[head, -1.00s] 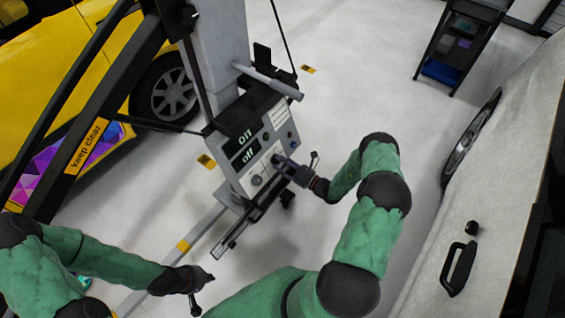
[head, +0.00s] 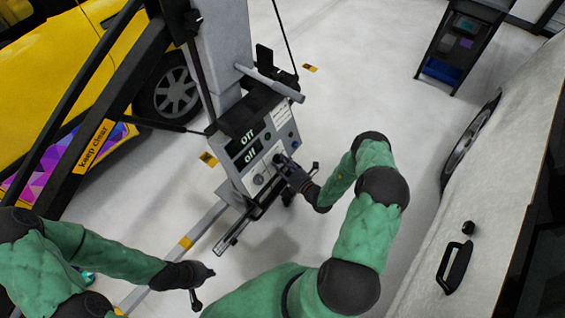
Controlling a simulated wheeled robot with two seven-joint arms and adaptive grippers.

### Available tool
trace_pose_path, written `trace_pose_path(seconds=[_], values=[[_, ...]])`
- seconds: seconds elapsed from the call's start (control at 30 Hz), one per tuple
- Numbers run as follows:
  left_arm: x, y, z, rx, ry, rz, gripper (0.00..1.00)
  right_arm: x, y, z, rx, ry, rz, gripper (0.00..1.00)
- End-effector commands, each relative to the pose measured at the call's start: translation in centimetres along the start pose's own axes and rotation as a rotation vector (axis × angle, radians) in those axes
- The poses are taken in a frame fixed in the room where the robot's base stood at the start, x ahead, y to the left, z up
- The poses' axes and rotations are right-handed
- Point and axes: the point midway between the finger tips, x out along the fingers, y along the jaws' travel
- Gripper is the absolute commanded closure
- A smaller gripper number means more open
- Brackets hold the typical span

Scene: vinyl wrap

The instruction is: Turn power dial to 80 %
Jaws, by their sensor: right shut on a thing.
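The grey control panel (head: 232,172) hangs on the lift's column in the head view. Its two dark displays (head: 248,147) both read "Off". A round dial (head: 259,180) shows at the panel's lower left, and other knobs sit at its right side. My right gripper (head: 283,163) is at the panel's lower middle, shut on a dial there, which its fingers mostly hide. The dial's marks are too small to read. My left gripper (head: 203,285) is low at the left, away from the panel and empty; its fingers look spread apart.
A yellow car (head: 75,75) stands behind the column at the left. A white car body (head: 480,190) fills the right side. A dark rack (head: 462,45) stands at the back right.

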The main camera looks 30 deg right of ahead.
Motion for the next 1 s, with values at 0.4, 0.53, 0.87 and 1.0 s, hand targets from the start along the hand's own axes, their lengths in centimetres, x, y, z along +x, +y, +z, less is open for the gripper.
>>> trace_pose_path(seconds=[0.4, 0.53, 0.87, 1.0], values=[[-0.07, 0.03, 0.01, 0.000, 0.000, 0.000, 1.00, 0.30, -0.13, 1.17, -0.002, -0.022, -0.003, 0.91], [-0.07, 0.02, 0.00, 0.000, 0.000, 0.000, 1.00, 0.29, -0.14, 1.17, -0.002, -0.022, -0.004, 0.44], [-0.06, 0.02, 0.01, 0.000, 0.000, 0.000, 1.00, 0.11, -0.10, 0.49, 0.007, -0.011, -0.006, 0.37], [-0.06, 0.02, 0.00, 0.000, 0.000, 0.000, 1.00, -0.27, -0.12, 0.38, 0.008, -0.009, -0.007, 0.37]])
